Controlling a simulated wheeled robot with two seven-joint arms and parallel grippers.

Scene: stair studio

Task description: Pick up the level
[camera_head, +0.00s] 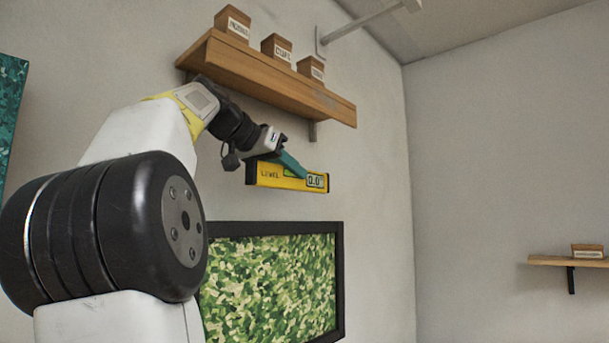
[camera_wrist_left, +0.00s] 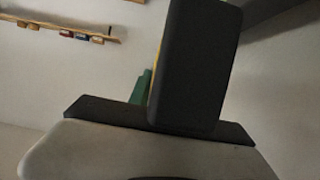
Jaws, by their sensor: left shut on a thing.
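The level (camera_head: 265,174) is a yellow bar with dark ends, the word LEVEL and a small display reading 0.0. In the head view it hangs roughly horizontal in front of the wall, below the wooden shelf and above the green picture. My left gripper (camera_head: 291,164) reaches it from the upper left, its teal finger lying across the level, shut on it. In the left wrist view a large dark block fills the middle, with a thin yellow strip of the level (camera_wrist_left: 156,76) at its left edge and a green finger beside it. My right gripper is not in view.
A wooden shelf (camera_head: 262,75) with several labelled wooden blocks is just above my left gripper. A framed green picture (camera_head: 340,285) hangs below. Another shelf (camera_head: 560,261) is on the right wall. The space right of the level is clear.

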